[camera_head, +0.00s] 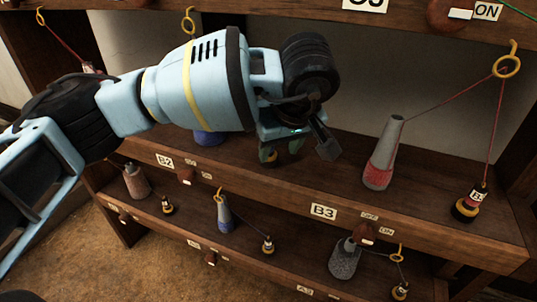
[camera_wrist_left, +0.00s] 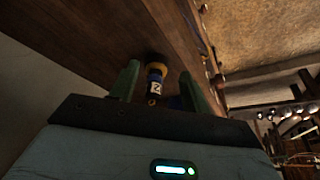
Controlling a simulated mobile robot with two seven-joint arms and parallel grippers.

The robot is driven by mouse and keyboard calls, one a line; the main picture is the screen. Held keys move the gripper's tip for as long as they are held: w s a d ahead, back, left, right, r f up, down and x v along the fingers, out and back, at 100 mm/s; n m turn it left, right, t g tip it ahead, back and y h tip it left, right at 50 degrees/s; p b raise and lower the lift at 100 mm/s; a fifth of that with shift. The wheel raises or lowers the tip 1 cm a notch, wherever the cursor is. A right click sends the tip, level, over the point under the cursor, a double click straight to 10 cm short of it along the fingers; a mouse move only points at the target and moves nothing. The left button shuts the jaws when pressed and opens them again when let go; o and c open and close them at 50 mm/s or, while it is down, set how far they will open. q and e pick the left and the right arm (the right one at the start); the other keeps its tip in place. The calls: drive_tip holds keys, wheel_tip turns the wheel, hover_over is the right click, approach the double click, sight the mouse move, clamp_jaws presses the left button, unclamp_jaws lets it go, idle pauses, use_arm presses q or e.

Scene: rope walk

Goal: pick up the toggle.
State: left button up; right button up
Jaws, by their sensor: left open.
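My left gripper (camera_head: 282,152) reaches in over the middle shelf from the left, and its jaws are open. In the left wrist view, its two green fingers (camera_wrist_left: 159,84) stand apart on either side of a small toggle (camera_wrist_left: 155,76). The toggle has a yellow end, a dark blue band and a white tag with a partly readable number. I cannot tell whether either finger touches it. In the head view my gripper hides this toggle. My right gripper is in neither view.
A blue cone (camera_head: 208,138) stands behind my left arm. A grey-red cone (camera_head: 384,155) and a black-yellow toggle (camera_head: 469,204) on a red cord are at the right. The B3 label (camera_head: 323,212) marks the shelf edge. More cones and toggles stand on the lower shelf (camera_head: 185,225).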

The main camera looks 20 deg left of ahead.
use_arm(q)
drive_tip(key=shift+w+a, duration=1.7)
drive_tip(key=shift+w, duration=0.1)
drive_tip(key=shift+w+a+f, duration=0.2)
drive_tip(key=shift+w+f, duration=0.05)
drive_tip(key=shift+w+a+f+b, duration=0.1)
drive_tip(key=shift+f+b, duration=0.25)
clamp_jaws()
drive_tip(key=shift+r, duration=0.1)
